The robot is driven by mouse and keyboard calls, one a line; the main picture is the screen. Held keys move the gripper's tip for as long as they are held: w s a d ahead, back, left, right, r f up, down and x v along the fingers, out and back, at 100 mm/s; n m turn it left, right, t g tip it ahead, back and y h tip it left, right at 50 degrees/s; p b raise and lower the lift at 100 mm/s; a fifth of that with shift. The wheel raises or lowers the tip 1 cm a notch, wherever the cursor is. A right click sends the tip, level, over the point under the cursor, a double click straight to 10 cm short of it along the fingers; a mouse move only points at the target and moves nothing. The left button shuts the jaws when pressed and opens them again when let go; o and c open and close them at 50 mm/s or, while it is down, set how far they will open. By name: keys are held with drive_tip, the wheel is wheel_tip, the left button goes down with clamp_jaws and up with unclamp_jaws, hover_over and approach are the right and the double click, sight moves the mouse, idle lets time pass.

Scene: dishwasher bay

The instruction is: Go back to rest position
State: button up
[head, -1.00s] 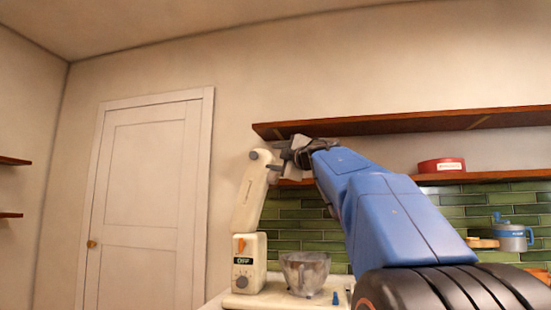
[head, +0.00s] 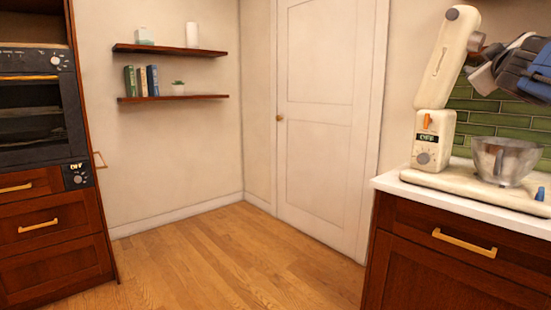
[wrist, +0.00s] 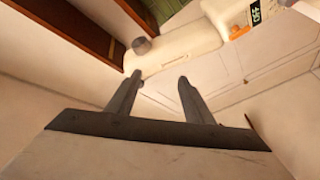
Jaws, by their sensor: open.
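My gripper (wrist: 158,78) is open and empty in the wrist view, with its two dark fingers apart. In the head view my gripper (head: 478,70) is at the right edge, beside the raised head of the cream stand mixer (head: 447,62). I cannot tell whether they touch. The mixer also shows at the top of the wrist view (wrist: 180,48), beyond the fingers. Its panel reads OFF. Most of my blue arm is outside the head view.
The mixer stands on a white counter (head: 470,207) above dark wood drawers. A closed white door (head: 325,110) and two wall shelves (head: 175,97) are behind. An oven (head: 40,105) stands at the left. The wooden floor (head: 230,260) between is clear.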

drive_tip(key=s+a+f+m+g+y, duration=0.25)
drive_tip(key=s+a+f, duration=0.2)
drive_tip(key=f, duration=0.95)
drive_tip(key=s+a+f+m+g+y, duration=0.1)
drive_tip(key=s+a+f+g, duration=0.4)
drive_tip(key=f, duration=0.9)
drive_tip(key=s+a+f+m+g+y, duration=0.15)
drive_tip(key=s+a+f, duration=0.4)
drive_tip(key=f, duration=0.85)
drive_tip(key=s+a+f+g+y, duration=0.1)
drive_tip(key=s+a+f+g, duration=0.1)
drive_tip(key=s+f, duration=0.4)
drive_tip(key=s+a+f+n+g+y, duration=0.1)
drive_tip(key=s+a+f+g+y, duration=0.1)
drive_tip(key=s+a+f, duration=0.2)
wheel_tip(320, 180, down, 3)
drive_tip(key=shift+s+a+f, duration=0.1)
drive_tip(key=shift+s+a, duration=0.15)
drive_tip(key=shift+s, duration=0.85)
